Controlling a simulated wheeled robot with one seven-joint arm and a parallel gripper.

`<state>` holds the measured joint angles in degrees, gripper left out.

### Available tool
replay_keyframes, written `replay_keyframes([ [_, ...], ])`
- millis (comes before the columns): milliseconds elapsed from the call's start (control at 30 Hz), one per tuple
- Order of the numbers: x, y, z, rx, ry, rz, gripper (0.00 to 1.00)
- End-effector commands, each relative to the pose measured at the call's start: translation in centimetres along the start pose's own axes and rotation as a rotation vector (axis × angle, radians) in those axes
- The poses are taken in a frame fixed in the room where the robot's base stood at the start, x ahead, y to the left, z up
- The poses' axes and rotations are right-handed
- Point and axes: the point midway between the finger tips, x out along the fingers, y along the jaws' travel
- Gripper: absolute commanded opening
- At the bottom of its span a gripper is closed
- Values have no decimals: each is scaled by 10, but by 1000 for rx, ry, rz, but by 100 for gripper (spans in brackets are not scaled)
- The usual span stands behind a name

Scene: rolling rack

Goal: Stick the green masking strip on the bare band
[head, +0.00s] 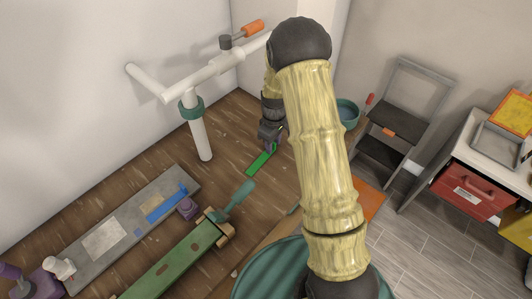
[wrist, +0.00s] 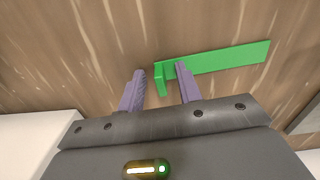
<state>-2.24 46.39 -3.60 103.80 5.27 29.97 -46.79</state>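The green masking strip (head: 262,161) lies on the brown wooden surface beside my gripper (head: 271,146) in the head view. In the wrist view the strip (wrist: 225,60) runs to the right, with a small raised green tab (wrist: 161,80) at its left end. My gripper (wrist: 160,72) is open. Its purple fingers stand apart with the tab between them, closer to the right finger; I cannot tell whether they touch. A grey board (head: 186,179) at lower left carries a blue strip (head: 165,204) and a pale patch (head: 105,239). I cannot tell which part is the bare band.
White pipes (head: 199,130) with a teal collar and orange-handled valve stand behind, left of my arm. A green long tool (head: 172,262) lies in front of the grey board. A step stool (head: 408,105) and a red toolbox (head: 472,190) are at right. Wood around the strip is clear.

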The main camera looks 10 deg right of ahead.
Motion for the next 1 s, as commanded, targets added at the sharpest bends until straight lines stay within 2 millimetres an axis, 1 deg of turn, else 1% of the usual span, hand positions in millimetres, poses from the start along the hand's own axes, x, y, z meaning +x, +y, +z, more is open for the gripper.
replay_keyframes([
  [100,0,0,0,0,0,0,35],
  [133,0,0,0,0,0,0,33],
  [300,0,0,0,0,0,0,0],
  [600,-1,0,0,0,0,0,0],
  [733,-5,0,0,0,2,1,0],
  [867,-19,1,-1,1,4,3,0],
  [1000,-44,1,-1,0,5,5,0],
])
